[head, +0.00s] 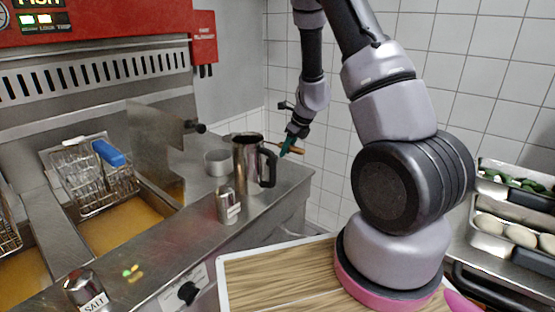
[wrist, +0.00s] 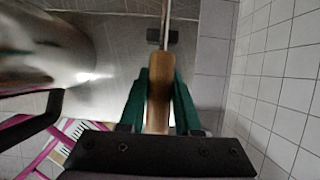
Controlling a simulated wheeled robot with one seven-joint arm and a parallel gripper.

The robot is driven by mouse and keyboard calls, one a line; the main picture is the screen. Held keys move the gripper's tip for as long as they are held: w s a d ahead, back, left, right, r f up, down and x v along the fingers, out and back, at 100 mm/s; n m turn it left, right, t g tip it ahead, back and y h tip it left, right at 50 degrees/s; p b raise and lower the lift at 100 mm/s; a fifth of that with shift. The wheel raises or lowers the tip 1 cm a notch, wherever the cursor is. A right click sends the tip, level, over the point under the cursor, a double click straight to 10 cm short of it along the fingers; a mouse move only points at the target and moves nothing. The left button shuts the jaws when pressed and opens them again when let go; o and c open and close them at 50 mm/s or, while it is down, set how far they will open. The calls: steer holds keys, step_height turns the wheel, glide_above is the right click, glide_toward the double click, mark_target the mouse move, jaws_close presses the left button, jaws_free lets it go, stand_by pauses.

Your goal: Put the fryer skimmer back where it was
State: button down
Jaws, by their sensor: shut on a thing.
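The fryer skimmer shows its wooden handle (wrist: 158,98) and thin metal rod (wrist: 166,22) in the wrist view. The handle lies between the green fingers of my gripper (wrist: 158,90), which is shut on it. In the head view my gripper (head: 290,143) is over the back right end of the steel counter, just right of and behind a tall metal pitcher. A bit of the brown handle (head: 299,150) shows beside the fingers there. The skimmer's far end cannot be made out.
The tall pitcher (head: 246,165) with a black handle stands close to my gripper. A steel pot (head: 217,162) and a small metal cup (head: 228,207) stand near it. The fryer with a basket (head: 95,185) is at the left. A tiled wall (head: 330,150) closes off the right side.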

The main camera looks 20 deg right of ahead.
step_height(320, 180, down, 5)
steer(key=shift+r, duration=0.15)
steer(key=c, duration=0.6)
jaws_free()
